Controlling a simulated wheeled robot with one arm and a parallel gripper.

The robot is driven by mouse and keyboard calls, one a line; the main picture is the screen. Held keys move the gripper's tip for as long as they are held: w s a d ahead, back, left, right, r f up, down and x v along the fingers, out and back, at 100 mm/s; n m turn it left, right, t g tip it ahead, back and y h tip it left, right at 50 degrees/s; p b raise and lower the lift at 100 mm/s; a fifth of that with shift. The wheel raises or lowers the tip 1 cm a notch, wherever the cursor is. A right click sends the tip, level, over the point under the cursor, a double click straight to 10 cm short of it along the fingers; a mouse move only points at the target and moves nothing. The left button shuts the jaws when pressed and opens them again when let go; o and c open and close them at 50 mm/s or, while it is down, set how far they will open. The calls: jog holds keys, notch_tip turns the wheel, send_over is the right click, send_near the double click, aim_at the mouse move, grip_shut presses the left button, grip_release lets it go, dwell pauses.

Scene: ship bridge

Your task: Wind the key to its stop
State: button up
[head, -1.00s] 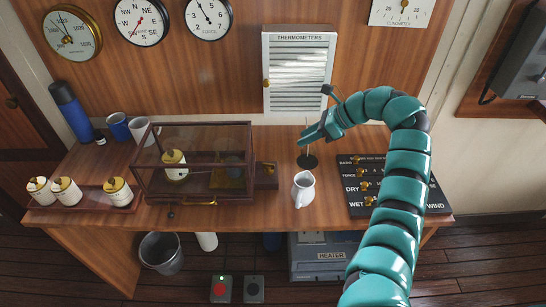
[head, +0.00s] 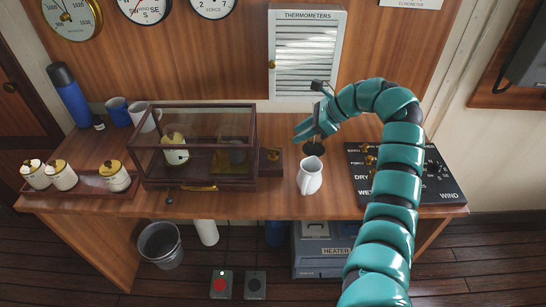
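A glass-sided case with a dark wood frame (head: 141,158) stands on the desk. Inside it are a white canister with a brass top (head: 175,150) and a dim cylinder (head: 238,154). A small brown block with a brass knob (head: 271,158) adjoins the case's right side. I cannot tell whether that knob is the key. A brass piece (head: 199,188) lies along the case's front edge. My gripper (head: 302,130) is above the desk, right of the block, fingers pointing left. Its fingers look apart, with nothing visible between them.
A black switch panel (head: 440,185) lies at right. Several white canisters stand in a tray (head: 90,190) at left. Mugs and a blue flask (head: 66,95) are behind them.

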aim_at(273, 153)
jog(key=x, duration=1.2)
jog(key=shift+r, duration=0.1)
grip_shut()
